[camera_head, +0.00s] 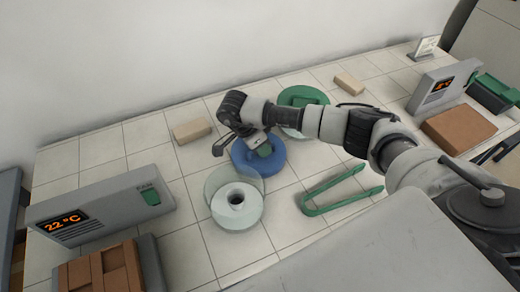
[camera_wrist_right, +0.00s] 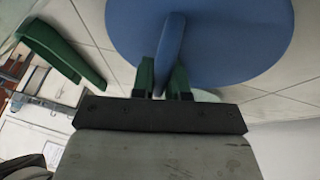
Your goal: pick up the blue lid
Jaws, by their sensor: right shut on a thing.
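The blue lid (camera_head: 272,166) is a round disc with an upright fin-like grip. It is near the middle of the table in the head view, and its disc fills the top of the right wrist view (camera_wrist_right: 235,40). My right gripper (camera_head: 263,149) is over the lid, with its green fingers (camera_wrist_right: 164,75) shut on the fin (camera_wrist_right: 171,38). The fingers and wrist hide part of the lid in the head view. I cannot tell whether the lid touches the table. My left gripper is not in view.
A pale ring-shaped piece (camera_head: 228,214) with a translucent disc lies just before the lid. A green lid (camera_head: 299,93) is behind my right arm; green tongs (camera_head: 318,209) lie to the right. Beige blocks (camera_head: 192,130) stand behind.

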